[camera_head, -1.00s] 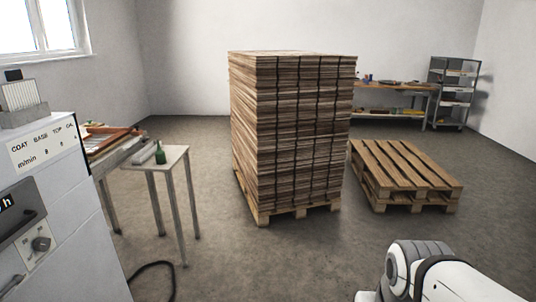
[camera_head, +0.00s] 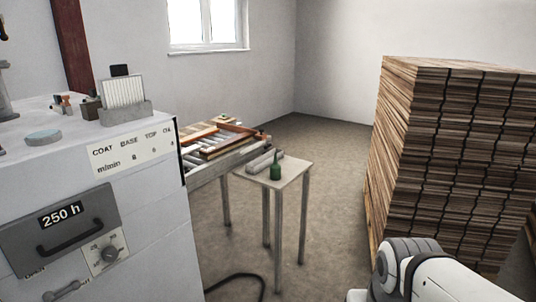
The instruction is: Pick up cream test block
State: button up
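I cannot pick out a cream test block for certain. Several small blocks or stamps (camera_head: 68,104) stand on top of the grey machine (camera_head: 150,215) at the left, too small to tell apart. An off-white ribbed piece (camera_head: 123,92) stands upright in a grey holder (camera_head: 127,115) near that machine's back edge. Part of my white and grey arm shows at the lower right, in front of the plank stack. My gripper is outside the picture.
A blue-green disc (camera_head: 43,138) lies on the machine top. Boards lie on a conveyor (camera_head: 222,159) behind it. A small table (camera_head: 296,172) holds a green bottle (camera_head: 276,167) and grey rolls. A tall plank stack (camera_head: 440,150) stands right. A dark cable (camera_head: 235,279) crosses the floor.

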aim_at(195, 146)
jog(key=u, duration=0.45)
jog(key=i, duration=0.8)
jog(key=u, duration=0.4)
jog(key=k, duration=0.9)
jog(key=u, duration=0.2)
jog(key=i, duration=0.85)
jog(key=z, duration=2.15)
